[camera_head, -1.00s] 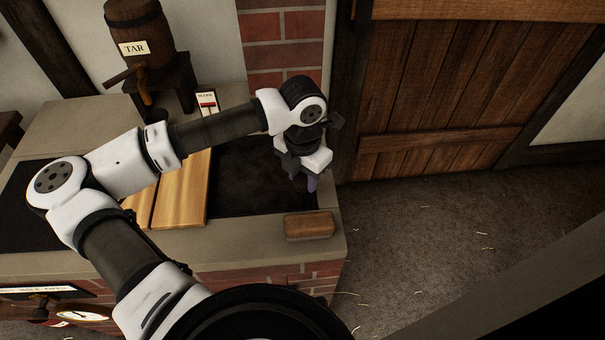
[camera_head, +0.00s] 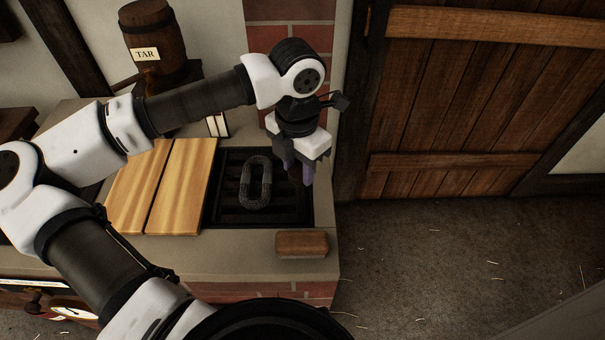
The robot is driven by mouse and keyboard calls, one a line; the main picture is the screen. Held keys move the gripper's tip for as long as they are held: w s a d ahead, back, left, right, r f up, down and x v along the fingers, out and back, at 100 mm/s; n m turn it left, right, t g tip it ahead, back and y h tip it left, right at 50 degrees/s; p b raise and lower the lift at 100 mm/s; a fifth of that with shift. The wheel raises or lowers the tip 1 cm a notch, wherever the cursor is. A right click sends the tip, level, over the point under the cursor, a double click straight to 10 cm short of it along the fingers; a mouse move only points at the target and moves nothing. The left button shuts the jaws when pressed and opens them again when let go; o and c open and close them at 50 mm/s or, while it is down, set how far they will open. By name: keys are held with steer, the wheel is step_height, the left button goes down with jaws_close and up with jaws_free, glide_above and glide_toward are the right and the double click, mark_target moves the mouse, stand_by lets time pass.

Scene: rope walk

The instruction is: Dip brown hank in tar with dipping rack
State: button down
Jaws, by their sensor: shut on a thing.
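A dark, nearly black looped hank (camera_head: 256,184) lies on the dark slatted dipping rack (camera_head: 229,215) in the opening of the stone-topped bench. No brown colour shows on the hank. My gripper (camera_head: 296,178) points down at the right end of the rack, to the right of the hank. It is shut on a small brownish part, which looks like the rack's handle and is mostly hidden by the fingers. The tar below the rack is hard to make out.
Wooden boards (camera_head: 180,185) cover the bench just left of the opening. A brown wooden block (camera_head: 301,243) sits on the front right ledge. A brick wall stands behind, and a plank door (camera_head: 450,110) is at right. The floor at right is clear.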

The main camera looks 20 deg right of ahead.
steer(key=shift+w+r, duration=0.1)
steer(key=shift+r, duration=0.15)
steer(key=c, duration=1.3)
jaws_free()
steer(key=o, duration=0.4)
steer(key=shift+f, duration=0.1)
step_height(320, 180, up, 14)
steer(key=b, duration=0.3)
steer(key=shift+f, duration=0.1)
